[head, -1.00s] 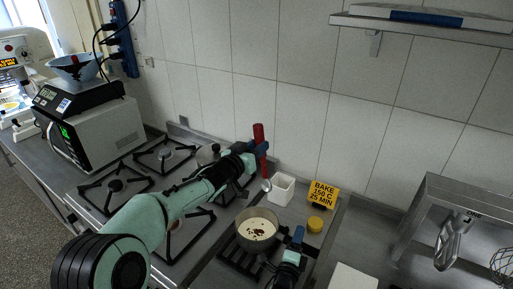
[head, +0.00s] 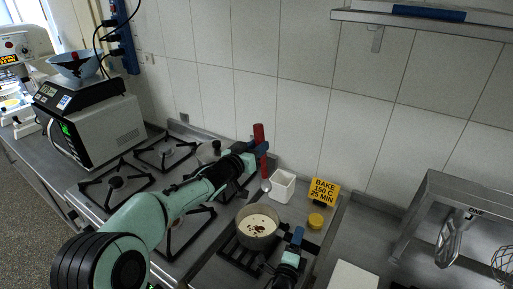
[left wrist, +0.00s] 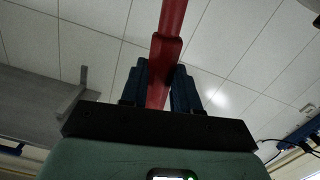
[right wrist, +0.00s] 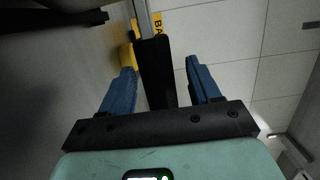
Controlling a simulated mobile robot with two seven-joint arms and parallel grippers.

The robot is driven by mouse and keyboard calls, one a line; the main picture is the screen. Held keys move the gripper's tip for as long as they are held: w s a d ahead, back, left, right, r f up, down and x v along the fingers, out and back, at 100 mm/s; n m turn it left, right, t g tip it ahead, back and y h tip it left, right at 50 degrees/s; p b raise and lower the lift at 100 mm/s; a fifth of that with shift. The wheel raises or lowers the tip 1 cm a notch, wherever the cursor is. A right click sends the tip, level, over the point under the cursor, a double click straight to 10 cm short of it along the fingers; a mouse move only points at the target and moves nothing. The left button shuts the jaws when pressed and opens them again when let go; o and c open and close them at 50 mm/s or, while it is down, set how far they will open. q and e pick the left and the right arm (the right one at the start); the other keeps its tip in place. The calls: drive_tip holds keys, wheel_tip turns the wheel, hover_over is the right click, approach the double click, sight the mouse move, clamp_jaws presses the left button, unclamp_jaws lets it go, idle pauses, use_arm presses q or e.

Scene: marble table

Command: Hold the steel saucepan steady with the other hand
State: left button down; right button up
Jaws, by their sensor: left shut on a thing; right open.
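The steel saucepan (head: 243,233) stands on the hob grate at the front right, holding a cream-coloured liquid with dark bits. Its black handle (right wrist: 155,75) shows in the right wrist view, lying between the fingers of my right gripper (right wrist: 160,68). In the head view, my right gripper (head: 286,242) is beside the pan's right side, open, with a finger on each side of the handle. My left gripper (head: 256,147) is shut on a red-handled utensil (head: 259,132), held upright behind the pan. The red handle also shows in the left wrist view (left wrist: 165,50).
A white square container (head: 283,187), a yellow sign (head: 323,191) and a yellow-lidded jar (head: 316,221) stand behind and right of the pan. Another pot (head: 208,152) is partly hidden behind my left arm. A steel rack (head: 440,200) stands at the right.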

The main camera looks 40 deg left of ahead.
use_arm(q)
drive_tip(key=shift+r, duration=0.15)
use_arm(e)
drive_tip(key=shift+w, duration=0.2)
use_arm(q)
drive_tip(key=shift+w+r+p, duration=0.25)
drive_tip(key=shift+r+p, duration=0.1)
drive_tip(key=shift+r, duration=0.15)
use_arm(e)
drive_tip(key=shift+w+a, duration=0.25)
drive_tip(key=shift+w, duration=0.45)
use_arm(q)
drive_tip(key=shift+s, duration=0.1)
use_arm(e)
drive_tip(key=shift+s, duration=0.1)
clamp_jaws()
